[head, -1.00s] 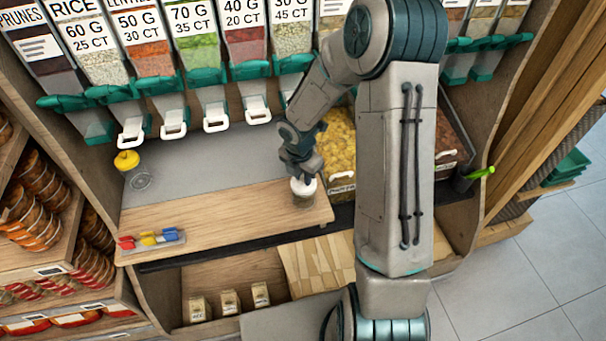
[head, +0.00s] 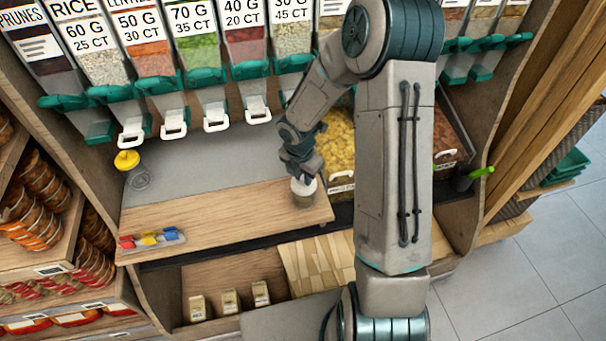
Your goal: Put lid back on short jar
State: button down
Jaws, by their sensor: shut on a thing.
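A short jar (head: 303,201) stands upright near the right end of the wooden counter board. A white lid (head: 303,186) is at the top of the jar, and my gripper (head: 304,176) is right above it, shut on the lid. My gripper and arm hide part of the lid, and I cannot tell whether the lid is fully seated on the rim.
A clear jar with a yellow lid (head: 127,160) stands at the back left. A small tray of colored clips (head: 152,240) lies at the board's front left. Dispensers with white handles (head: 216,118) hang behind. The middle of the wooden board (head: 225,207) is clear.

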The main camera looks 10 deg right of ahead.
dwell(0.3)
jog(key=c, duration=0.7)
grip_release()
jog(key=shift+r, duration=0.1)
jog(key=shift+r+p, duration=3.5)
jog(key=shift+f, duration=0.1)
grip_shut()
